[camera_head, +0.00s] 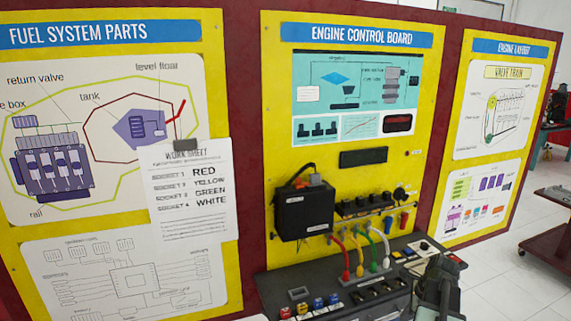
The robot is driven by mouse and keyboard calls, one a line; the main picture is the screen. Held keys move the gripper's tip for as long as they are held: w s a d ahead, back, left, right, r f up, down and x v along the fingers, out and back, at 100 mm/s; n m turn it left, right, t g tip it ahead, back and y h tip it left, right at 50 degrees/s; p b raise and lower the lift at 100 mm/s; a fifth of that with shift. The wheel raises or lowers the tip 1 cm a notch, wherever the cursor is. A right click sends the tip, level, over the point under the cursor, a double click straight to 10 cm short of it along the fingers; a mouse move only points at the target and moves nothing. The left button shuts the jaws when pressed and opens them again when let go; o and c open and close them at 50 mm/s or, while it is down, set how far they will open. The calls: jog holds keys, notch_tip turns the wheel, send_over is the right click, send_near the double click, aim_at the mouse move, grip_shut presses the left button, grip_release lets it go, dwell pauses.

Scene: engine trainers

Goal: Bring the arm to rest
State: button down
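My gripper (438,284) appears as a dark grey shape at the lower right, in front of the right end of the control console (345,296). Its fingers do not show clearly, so I cannot tell whether it is open or shut. I see nothing clearly held in it. The lower part of my arm is cut off by the bottom edge.
Red (345,262), yellow (359,256), green (373,252) and white (386,248) cables arch from the board to the console. A black box (304,211) juts from the board. A work sheet (192,195) hangs left. Clear floor (510,285) lies right.

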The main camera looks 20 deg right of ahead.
jog(key=w+a+n, duration=0.3)
jog(key=a+n, duration=0.1)
jog(key=a, duration=0.4)
jog(key=w+a+n+g, duration=0.1)
jog(key=w+a+n, duration=0.3)
jog(key=a, duration=0.4)
jog(key=w+a+n+g, duration=0.1)
jog(key=w+a+n, duration=0.3)
jog(key=a+n, duration=0.2)
jog(key=shift+a+f, duration=0.2)
jog(key=shift+a, duration=0.45)
jog(key=shift+a+f, duration=0.2)
jog(key=shift+a, duration=0.45)
jog(key=a+n+g+h, duration=0.1)
jog(key=a+n, duration=1.2)
jog(key=a, duration=0.8)
